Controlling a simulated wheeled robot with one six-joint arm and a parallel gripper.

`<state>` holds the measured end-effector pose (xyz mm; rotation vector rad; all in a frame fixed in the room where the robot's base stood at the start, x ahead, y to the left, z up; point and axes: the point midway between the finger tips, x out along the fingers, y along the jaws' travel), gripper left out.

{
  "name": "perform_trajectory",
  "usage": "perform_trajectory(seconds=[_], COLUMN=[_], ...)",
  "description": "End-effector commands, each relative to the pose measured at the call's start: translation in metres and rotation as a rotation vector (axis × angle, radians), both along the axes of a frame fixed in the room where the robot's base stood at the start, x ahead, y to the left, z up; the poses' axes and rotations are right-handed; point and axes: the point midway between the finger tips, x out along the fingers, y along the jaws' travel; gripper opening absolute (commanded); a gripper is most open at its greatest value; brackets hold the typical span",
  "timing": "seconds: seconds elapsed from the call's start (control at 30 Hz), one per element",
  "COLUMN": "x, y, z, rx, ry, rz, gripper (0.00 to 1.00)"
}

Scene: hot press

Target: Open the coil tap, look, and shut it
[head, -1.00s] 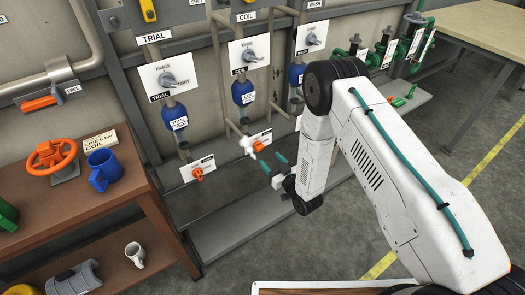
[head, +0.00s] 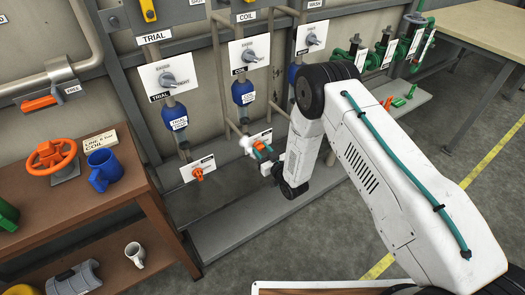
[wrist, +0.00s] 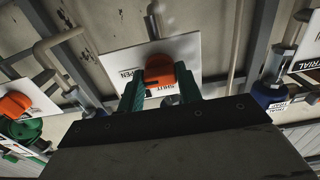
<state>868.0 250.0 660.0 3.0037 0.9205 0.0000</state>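The coil tap is an orange handle (head: 259,146) on a white fitting, in front of a white plate below the COIL column in the head view. My gripper (head: 263,152) is at this tap. In the wrist view my gripper (wrist: 160,92) looks open, one finger on each side of the handle. Whether the fingers touch it is hard to tell.
The trial tap (head: 197,174) is to the left, under the TRIAL column. Another orange tap (wrist: 14,105) shows at the wrist view's left edge. A brown bench (head: 85,190) holds an orange wheel (head: 52,157) and a blue mug (head: 103,168). A low grey ledge (head: 225,232) runs below.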

Motion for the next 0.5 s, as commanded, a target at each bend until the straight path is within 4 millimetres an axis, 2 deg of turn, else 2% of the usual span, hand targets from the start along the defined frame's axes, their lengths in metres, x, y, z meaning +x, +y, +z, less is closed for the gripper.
perform_trajectory(seconds=[0.27,0.5], x=[0.0001,0.0002], y=[-0.0007,-0.0010], z=[0.0001,0.0001], rx=[-0.013,-0.098], ry=[-0.009,-0.066], rz=[-0.001,-0.002], gripper=[0.12,0.12])
